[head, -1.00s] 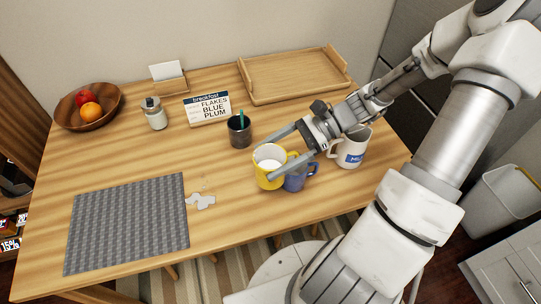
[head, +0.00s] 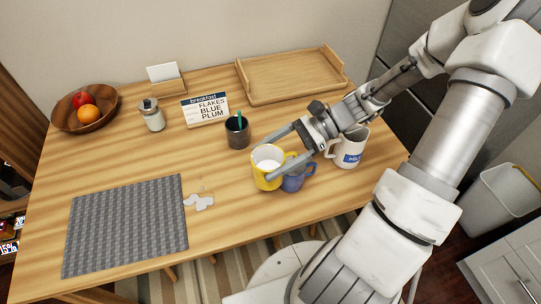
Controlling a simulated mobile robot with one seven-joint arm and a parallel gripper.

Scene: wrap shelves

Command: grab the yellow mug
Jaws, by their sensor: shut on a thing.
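The yellow mug (head: 264,178) stands upright near the front edge of the wooden table, white inside, its handle to the right. My gripper (head: 262,160) reaches in from the right with its two fingers on either side of the mug's upper part, and it is shut on the mug. The near finger crosses in front of the mug's rim. A blue mug (head: 293,182) stands directly right of the yellow mug, partly hidden under the near finger. I cannot tell whether the two mugs touch.
A white mug (head: 347,153) with a blue label stands right of the gripper. A dark cup (head: 237,136) is behind the yellow mug. A wooden tray (head: 292,82), a menu sign (head: 205,109) and a fruit bowl (head: 84,117) stand farther back. A grey placemat (head: 125,225) lies left.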

